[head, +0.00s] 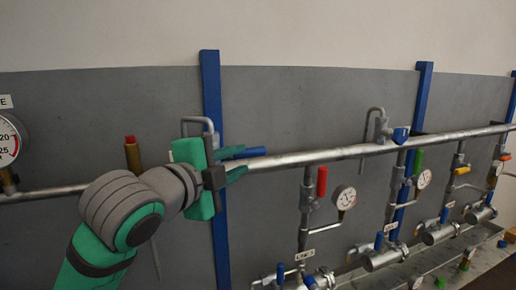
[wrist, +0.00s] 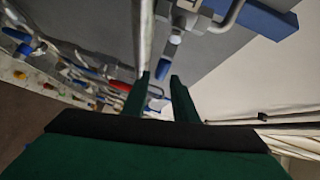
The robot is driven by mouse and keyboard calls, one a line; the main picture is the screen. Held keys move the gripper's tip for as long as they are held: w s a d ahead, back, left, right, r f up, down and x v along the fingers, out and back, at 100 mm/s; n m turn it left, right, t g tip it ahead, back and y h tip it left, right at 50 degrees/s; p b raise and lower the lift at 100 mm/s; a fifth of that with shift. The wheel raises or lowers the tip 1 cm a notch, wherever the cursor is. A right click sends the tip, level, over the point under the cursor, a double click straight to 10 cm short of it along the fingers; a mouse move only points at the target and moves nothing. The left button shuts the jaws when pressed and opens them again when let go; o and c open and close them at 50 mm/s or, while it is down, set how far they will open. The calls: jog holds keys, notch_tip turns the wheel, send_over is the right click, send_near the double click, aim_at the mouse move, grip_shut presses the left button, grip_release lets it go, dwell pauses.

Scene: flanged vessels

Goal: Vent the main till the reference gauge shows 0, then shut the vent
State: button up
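The reference gauge (head: 8,140) is cut off by the left edge of the head view; 20 and 25 show on its dial, but I cannot read its needle. A bent vent pipe (head: 199,122) rises from the main pipe (head: 330,153), partly hidden behind my gripper (head: 240,162). A blue handle (head: 250,152) shows close to my fingertips. A blue-ended handle (wrist: 175,38) lies just beyond the tips there. I cannot tell the vent valve's exact position.
A brass fitting with a red top (head: 131,155) stands left of my gripper. A blue post (head: 212,100) is behind it.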

aim_at(257, 150)
jog(key=shift+w+a+r, duration=0.1)
jog(key=shift+w+r, duration=0.15)
jog(key=shift+w, duration=0.2)
jog(key=shift+w+d+m, duration=0.3)
jog(key=shift+d, duration=0.1)
jog(key=x, duration=0.9)
jog(key=shift+w+f, duration=0.25)
grip_shut()
